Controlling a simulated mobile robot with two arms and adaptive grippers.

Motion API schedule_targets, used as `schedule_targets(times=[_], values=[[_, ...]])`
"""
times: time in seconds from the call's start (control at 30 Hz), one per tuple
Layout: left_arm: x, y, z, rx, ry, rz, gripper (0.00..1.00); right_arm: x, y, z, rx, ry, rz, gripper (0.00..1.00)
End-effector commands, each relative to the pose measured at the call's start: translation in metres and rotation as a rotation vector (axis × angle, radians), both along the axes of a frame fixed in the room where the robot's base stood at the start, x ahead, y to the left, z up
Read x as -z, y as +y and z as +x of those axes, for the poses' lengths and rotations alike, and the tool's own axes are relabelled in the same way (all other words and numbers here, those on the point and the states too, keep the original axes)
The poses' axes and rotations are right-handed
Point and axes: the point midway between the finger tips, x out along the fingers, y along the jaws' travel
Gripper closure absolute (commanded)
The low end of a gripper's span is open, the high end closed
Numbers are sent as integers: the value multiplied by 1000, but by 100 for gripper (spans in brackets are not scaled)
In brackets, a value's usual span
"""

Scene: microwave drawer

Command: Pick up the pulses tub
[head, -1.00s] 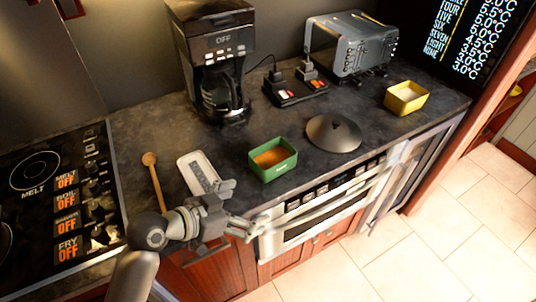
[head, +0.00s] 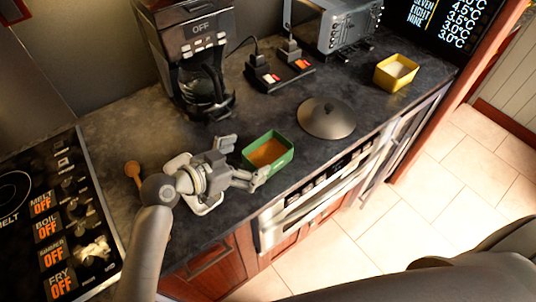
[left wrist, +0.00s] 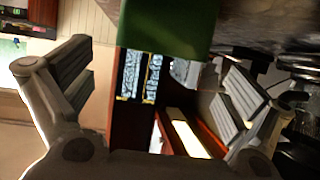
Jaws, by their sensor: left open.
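The green tub (head: 268,163) with orange-brown contents, which look like pulses, sits upright on the dark counter near its front edge. My left gripper (head: 246,161) is open and empty at the tub's left side, one finger toward its back left corner and the other toward its front left. In the left wrist view, the green tub's wall (left wrist: 165,25) shows at the top between the spread fingers of the left gripper (left wrist: 155,85); no grip on it shows. My right gripper is not in view.
A white dish (head: 208,206) lies under my left wrist, with a wooden spoon (head: 133,172) beside it. A dark round lid (head: 327,117) lies to the tub's right. A yellow tub (head: 396,72), coffee maker (head: 196,65) and toaster (head: 345,28) stand farther back. The hob (head: 55,215) is at left.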

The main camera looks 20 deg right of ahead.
Motion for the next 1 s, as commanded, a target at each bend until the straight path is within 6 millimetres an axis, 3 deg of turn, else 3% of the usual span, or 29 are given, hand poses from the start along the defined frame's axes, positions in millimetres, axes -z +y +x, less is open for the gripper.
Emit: schedule_targets(times=[0.4, 0.87, 1.0], values=[[13, -34, 14, -1, 2, -1, 0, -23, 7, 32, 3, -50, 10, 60], [21, -45, 19, -1, 0, 1, 0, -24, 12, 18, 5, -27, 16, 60], [21, -45, 19, -1, 0, 1, 18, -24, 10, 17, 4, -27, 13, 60]])
